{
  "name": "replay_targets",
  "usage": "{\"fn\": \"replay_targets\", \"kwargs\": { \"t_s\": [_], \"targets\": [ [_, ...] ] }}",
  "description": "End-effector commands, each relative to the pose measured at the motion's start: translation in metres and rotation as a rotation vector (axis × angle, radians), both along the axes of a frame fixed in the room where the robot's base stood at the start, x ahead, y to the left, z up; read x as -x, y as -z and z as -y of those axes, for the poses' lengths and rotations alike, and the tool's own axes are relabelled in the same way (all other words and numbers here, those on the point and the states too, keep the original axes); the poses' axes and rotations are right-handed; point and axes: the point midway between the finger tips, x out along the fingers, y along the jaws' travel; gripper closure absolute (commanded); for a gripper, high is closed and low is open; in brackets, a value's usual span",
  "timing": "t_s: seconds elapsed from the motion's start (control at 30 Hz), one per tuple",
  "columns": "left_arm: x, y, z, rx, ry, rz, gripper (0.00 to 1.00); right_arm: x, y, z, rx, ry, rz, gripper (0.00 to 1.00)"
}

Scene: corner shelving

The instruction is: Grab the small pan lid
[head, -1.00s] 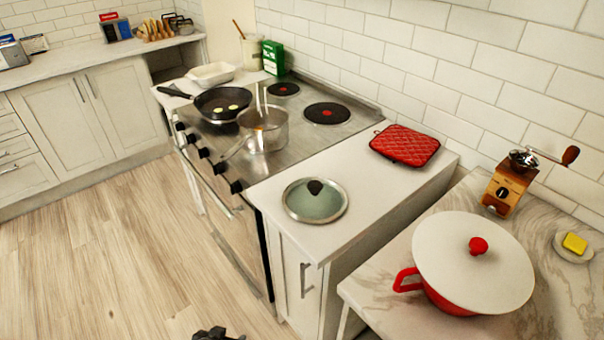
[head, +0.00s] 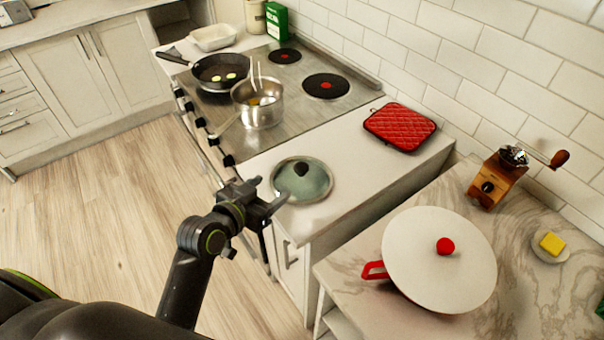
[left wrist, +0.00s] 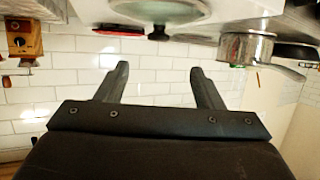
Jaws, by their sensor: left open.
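The small pan lid (head: 302,181) is a round greenish glass lid with a metal rim and a black knob. It lies on the white counter right of the stove, knob up. My left gripper (head: 268,200) is open and empty at the counter's front edge, just left of and nearer than the lid. In the left wrist view, which looks upside down, the open fingers (left wrist: 159,68) frame white tiles, and the lid with its knob (left wrist: 158,33) is beyond them at the top. My right gripper is not in view.
A steel saucepan (head: 262,110) and a black frying pan (head: 221,73) stand on the stove. A red quilted pot holder (head: 400,127) lies behind the lid. A red pot with a white lid (head: 440,262) and a grinder (head: 497,180) stand on the marble top at right.

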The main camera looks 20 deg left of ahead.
Motion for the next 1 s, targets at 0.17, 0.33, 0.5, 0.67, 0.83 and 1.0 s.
{"fn": "replay_targets", "kwargs": {
  "t_s": [0.17,0.33,0.5,0.67,0.83,1.0],
  "targets": [
    [-0.028,0.009,0.008,0.001,0.0,-0.001,0.39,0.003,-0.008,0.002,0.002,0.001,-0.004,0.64],
    [-0.051,0.017,0.015,0.001,0.001,0.0,0.39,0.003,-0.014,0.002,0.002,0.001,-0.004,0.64],
    [-0.071,0.026,0.02,0.0,0.0,-0.001,0.39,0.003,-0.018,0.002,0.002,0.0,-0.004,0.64],
    [-0.081,0.031,0.023,-0.001,-0.001,-0.001,0.39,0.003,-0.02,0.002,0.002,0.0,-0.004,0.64],
    [-0.087,0.032,0.025,0.0,0.0,-0.002,0.39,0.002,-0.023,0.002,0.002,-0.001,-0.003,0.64],
    [-0.101,0.037,0.031,0.001,0.0,-0.001,0.39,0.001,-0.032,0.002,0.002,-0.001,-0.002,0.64]
  ]
}}
